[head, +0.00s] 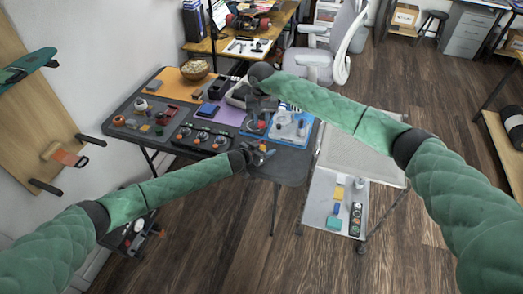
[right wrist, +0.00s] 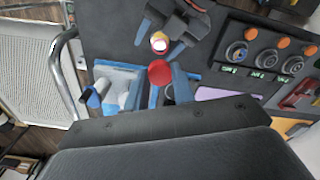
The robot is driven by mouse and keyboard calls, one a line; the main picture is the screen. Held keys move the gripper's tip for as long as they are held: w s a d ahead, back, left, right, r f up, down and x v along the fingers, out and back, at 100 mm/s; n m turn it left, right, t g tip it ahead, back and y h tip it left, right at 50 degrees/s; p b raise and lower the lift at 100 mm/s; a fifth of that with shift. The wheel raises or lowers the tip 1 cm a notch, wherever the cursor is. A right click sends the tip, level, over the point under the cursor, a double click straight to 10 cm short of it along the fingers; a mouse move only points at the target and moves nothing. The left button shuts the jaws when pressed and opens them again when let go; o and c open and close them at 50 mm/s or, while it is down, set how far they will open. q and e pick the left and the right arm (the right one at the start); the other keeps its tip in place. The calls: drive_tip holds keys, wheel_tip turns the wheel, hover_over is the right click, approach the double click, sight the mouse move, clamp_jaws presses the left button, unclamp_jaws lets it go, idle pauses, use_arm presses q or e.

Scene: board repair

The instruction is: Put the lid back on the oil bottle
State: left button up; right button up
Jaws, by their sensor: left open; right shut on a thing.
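A red round lid (right wrist: 160,72) shows in the right wrist view, between the fingertips of my right gripper (right wrist: 164,82), which is shut on it. In the head view my right gripper (head: 262,106) is over the right part of the table. A small pale, round top (right wrist: 158,42), which looks like the oil bottle seen from above, is just beyond the lid. My left gripper (right wrist: 162,38) is open, with a finger on either side of that top; I cannot tell if they touch it. In the head view my left gripper (head: 264,153) is at the table's front edge; the bottle is hard to make out there.
A blue tray (head: 290,128) with small items lies right of my right gripper. A panel with several round dials (head: 202,138) lies left of my left gripper. A wooden bowl (head: 195,69) stands at the back. A wheeled cart (head: 345,160) stands right of the table.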

use_arm(q)
drive_tip(key=shift+w+d+f, duration=0.1)
drive_tip(key=shift+w, duration=0.05)
drive_tip(key=shift+c, duration=0.4)
clamp_jaws()
use_arm(e)
drive_tip(key=shift+f, duration=2.45)
drive_tip(key=shift+f, duration=0.15)
drive_tip(key=shift+f, duration=0.7)
drive_tip(key=shift+f, duration=0.4)
